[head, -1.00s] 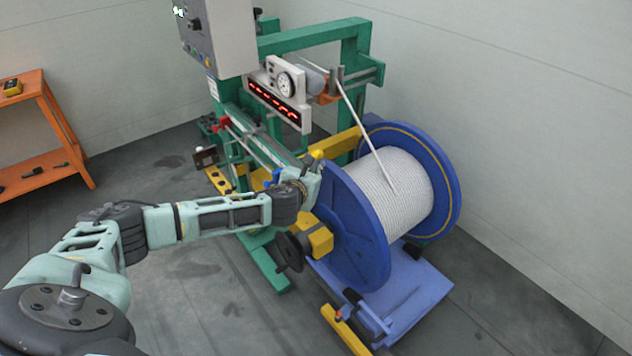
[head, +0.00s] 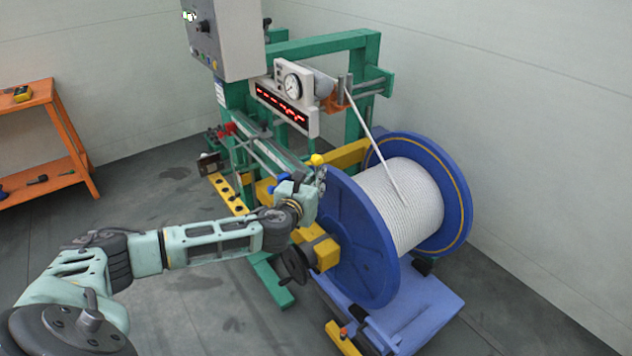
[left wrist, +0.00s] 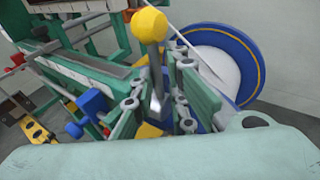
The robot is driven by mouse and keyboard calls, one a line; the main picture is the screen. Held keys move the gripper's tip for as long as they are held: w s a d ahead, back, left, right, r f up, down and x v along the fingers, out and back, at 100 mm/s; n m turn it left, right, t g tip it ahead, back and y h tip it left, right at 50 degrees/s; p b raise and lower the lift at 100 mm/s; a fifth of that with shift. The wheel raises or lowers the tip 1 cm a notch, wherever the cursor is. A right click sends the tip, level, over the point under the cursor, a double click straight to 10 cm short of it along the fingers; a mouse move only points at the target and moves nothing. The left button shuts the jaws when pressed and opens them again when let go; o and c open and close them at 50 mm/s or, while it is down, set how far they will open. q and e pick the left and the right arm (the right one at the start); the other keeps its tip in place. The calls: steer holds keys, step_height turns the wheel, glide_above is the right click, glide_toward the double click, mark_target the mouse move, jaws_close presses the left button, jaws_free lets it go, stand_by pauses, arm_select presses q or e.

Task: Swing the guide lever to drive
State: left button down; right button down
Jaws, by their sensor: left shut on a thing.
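The guide lever, a grey metal lever with a yellow ball knob (head: 316,159), stands on the strander near the front flange of the blue reel. In the left wrist view its knob (left wrist: 149,25) and shaft rise between my green finger pads. My left gripper (head: 318,181) is shut on the lever below the knob; its fingers (left wrist: 158,100) sit on both sides of the shaft. The lever's foot is hidden behind the gripper. My right gripper is in neither view.
The blue reel (head: 362,245) with pale rope is right of my gripper. A black handwheel (head: 293,265) sits below the wrist. A display (head: 282,106) and control box (head: 222,38) stand above. An orange shelf (head: 38,100) is at the left; floor between is clear.

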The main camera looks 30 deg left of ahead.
arm_select(q)
steer(key=c, duration=1.9)
jaws_free()
steer(key=shift+a+r, duration=0.25)
steer(key=shift+a, duration=0.25)
steer(key=shift+o, duration=0.3)
steer(key=shift+w+f, duration=0.1)
steer(key=shift+f, duration=0.15)
steer(key=shift+s+d, duration=0.2)
steer(key=shift+d, duration=0.1)
steer(key=v, duration=1.1)
steer(key=shift+s+r, duration=0.2)
steer(key=shift+s, duration=0.1)
steer(key=shift+a, duration=0.1)
